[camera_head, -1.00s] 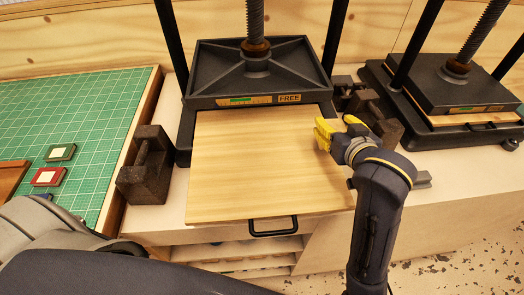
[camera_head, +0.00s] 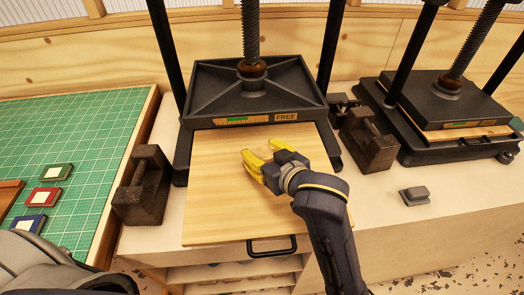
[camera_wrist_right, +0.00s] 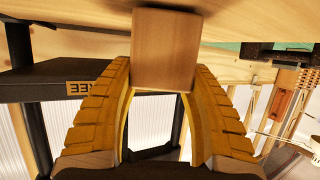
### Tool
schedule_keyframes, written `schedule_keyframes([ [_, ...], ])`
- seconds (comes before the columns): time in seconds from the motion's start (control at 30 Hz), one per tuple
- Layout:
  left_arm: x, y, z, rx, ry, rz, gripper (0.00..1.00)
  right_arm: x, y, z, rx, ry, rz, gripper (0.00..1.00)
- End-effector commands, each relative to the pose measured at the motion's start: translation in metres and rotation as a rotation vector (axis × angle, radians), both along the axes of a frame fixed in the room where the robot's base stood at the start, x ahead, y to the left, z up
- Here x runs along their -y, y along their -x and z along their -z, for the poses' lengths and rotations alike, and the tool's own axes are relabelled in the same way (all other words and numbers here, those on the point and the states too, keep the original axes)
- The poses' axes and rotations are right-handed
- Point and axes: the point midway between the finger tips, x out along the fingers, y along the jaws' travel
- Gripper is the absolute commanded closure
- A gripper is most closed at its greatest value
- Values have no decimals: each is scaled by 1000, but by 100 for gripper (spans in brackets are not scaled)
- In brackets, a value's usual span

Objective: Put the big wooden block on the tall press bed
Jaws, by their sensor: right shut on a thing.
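The tall press bed (camera_head: 222,212) is a pale wooden board with a black front handle, drawn out under the raised black press plate (camera_head: 262,85) marked FREE. My right gripper (camera_head: 257,160), with yellow fingers, is over the middle of this board. In the right wrist view it is shut on a reddish-brown wooden block (camera_wrist_right: 166,50). The board's pale surface lies close beyond the block, and I cannot tell whether they touch. In the head view the block is hidden by the gripper. My left gripper is out of view.
Dark metal weights stand left (camera_head: 143,190) and right (camera_head: 368,140) of the press. A second press (camera_head: 450,97) with its plate lowered stands at the right. A small grey block (camera_head: 414,195) lies on the bench. A green cutting mat (camera_head: 70,125) is at the left.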

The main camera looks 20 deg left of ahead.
Motion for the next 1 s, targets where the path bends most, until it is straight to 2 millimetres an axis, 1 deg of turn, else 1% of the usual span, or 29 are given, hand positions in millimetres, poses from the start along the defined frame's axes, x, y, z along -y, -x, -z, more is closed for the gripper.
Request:
schedule_keyframes([
  [0.47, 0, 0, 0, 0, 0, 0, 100, 0, 0, 5, 0, 0, 1, 86],
  [0.5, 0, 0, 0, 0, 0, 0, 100, 0, 0, 5, 1, 1, 1, 46],
  [0.6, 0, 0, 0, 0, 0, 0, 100, 0, 0, 5, 2, 0, 1, 34],
  [0.67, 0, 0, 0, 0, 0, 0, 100, 0, 0, 5, 2, 0, 1, 27],
  [0.7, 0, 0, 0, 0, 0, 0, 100, 0, 0, 5, 2, 0, 1, 26],
  [1.0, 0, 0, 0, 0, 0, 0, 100, 0, 0, 1, 1, -1, 0, 26],
])
